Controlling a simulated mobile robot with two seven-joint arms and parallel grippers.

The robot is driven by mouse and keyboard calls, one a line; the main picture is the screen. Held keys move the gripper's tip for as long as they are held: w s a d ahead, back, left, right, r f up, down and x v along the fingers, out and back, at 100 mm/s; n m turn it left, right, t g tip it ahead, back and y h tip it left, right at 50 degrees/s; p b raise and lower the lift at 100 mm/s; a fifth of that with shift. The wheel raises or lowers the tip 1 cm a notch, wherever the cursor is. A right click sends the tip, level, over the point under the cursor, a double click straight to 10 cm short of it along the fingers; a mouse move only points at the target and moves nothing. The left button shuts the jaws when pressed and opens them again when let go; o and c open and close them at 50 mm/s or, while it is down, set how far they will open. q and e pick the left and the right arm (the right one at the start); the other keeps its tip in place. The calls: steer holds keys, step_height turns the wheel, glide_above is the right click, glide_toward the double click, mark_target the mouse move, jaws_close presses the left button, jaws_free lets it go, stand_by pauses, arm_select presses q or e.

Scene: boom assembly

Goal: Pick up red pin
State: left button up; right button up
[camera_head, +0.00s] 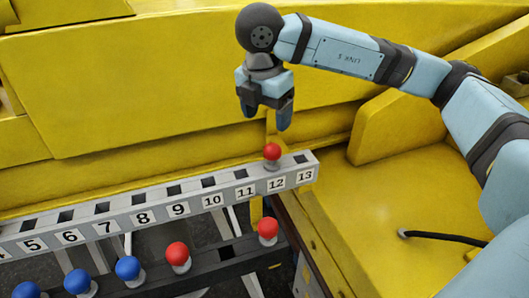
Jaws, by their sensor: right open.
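A red pin (272,153) with a round head stands upright in the upper numbered rack (160,218), at the slot labelled 12. Two more red pins stand in the lower rack, one at its right end (268,229) and one farther left (178,254). My right gripper (266,118) points down with its fingers apart. In the picture it is just above the red pin at 12, with a gap between them, and nothing is between its fingers. My left gripper is out of view.
Several blue pins (127,268) stand in the lower rack (215,262) toward the left. The other visible upper slots look empty. Yellow boom walls (130,95) rise behind the rack. A black cable (445,238) comes out of the yellow surface at right.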

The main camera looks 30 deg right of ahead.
mark_target(273, 155)
steer(key=f, duration=0.4)
steer(key=d+f, duration=0.1)
steer(key=f, duration=0.1)
steer(key=shift+s+p, duration=0.25)
steer(key=shift+p, duration=0.15)
steer(key=shift+w+f, duration=0.2)
steer(key=shift+f, duration=0.3)
steer(key=shift+d+f+p, duration=0.1)
steer(key=shift+f+p, duration=0.25)
steer(key=f, duration=0.1)
steer(key=d+f+p, duration=0.1)
steer(key=f, duration=0.1)
steer(key=shift+w+f, duration=0.2)
steer(key=shift+f, duration=0.05)
steer(key=shift+w+f, duration=0.1)
steer(key=shift+f, duration=0.3)
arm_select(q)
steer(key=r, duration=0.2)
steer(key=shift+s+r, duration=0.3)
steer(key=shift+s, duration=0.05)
arm_select(e)
steer(key=shift+c, duration=0.4)
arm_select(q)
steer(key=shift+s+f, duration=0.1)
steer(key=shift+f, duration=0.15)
arm_select(e)
steer(key=shift+r, duration=0.1)
steer(key=c, duration=1.1)
